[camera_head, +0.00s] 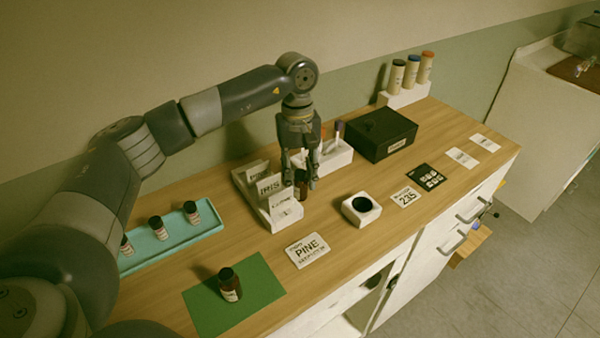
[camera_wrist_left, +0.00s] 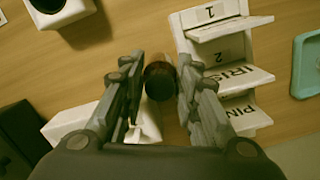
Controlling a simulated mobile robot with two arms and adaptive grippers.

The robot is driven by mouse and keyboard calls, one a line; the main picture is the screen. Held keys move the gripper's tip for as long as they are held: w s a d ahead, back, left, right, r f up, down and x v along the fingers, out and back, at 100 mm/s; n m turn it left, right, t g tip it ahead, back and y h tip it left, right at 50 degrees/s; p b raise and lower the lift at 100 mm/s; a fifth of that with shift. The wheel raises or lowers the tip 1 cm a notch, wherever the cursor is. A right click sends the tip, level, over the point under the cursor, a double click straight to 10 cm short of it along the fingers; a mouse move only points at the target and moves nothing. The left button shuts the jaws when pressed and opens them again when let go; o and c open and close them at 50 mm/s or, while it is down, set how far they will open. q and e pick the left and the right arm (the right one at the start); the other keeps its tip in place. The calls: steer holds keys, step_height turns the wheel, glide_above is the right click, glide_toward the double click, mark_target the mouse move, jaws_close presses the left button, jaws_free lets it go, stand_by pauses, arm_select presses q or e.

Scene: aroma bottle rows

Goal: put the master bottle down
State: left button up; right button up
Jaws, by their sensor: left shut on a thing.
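My left gripper (camera_head: 300,184) points down over the middle of the wooden counter. It is shut on the dark brown master bottle (camera_head: 301,179), which sits upright between the fingers. In the left wrist view the bottle's dark round top (camera_wrist_left: 160,80) shows between the two fingers of the left gripper (camera_wrist_left: 158,90). I cannot tell whether its base touches the counter. Another brown bottle (camera_head: 230,285) with a dark cap and pale label stands on the green mat (camera_head: 265,281). My right gripper is not in view.
The white card rack (camera_head: 287,222) stands close beside the held bottle. Bare counter lies in front of the gripper.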

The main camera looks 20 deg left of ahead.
arm_select(q)
steer(key=shift+f, duration=0.15)
steer(key=o, duration=0.8)
